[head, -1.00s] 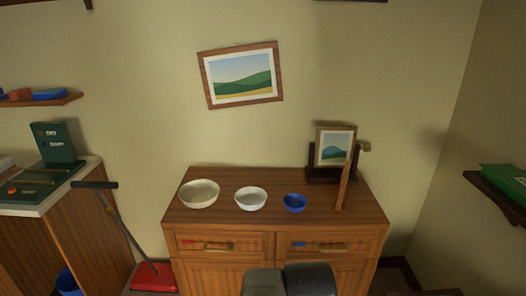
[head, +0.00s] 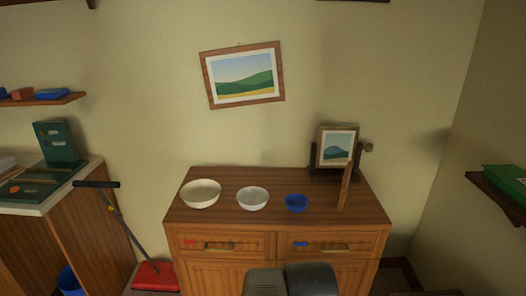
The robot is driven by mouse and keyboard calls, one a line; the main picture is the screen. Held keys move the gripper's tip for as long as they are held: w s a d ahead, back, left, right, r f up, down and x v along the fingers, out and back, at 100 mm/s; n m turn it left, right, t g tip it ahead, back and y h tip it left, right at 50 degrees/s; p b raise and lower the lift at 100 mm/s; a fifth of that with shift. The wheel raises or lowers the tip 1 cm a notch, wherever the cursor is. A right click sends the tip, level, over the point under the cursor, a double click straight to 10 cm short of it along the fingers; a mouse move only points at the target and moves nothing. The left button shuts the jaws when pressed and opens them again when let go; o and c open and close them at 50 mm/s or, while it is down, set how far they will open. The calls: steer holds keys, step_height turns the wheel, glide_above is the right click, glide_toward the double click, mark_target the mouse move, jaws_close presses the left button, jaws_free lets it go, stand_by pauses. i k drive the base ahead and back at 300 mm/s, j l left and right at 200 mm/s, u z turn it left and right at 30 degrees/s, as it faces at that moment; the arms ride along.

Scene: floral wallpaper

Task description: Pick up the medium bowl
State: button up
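Three bowls stand in a row on top of the wooden cabinet (head: 230,222). The medium bowl (head: 252,199) is white and sits in the middle, upright. A larger cream bowl (head: 201,194) is to its left, and a smaller blue bowl (head: 296,203) is to its right. The bowls stand apart from each other. Dark parts of my own arm show at the bottom edge, in front of the cabinet drawers. My gripper's fingers cannot be made out there.
A small framed picture (head: 337,147) on a dark stand is at the cabinet's back right, with a wooden stick (head: 345,187) upright before it. A green machine (head: 57,143) stands on the left counter. A red dustpan (head: 155,275) lies on the floor left of the cabinet.

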mark_target(252, 198)
steer(key=i+z, duration=0.45)
steer(key=i, duration=0.7)
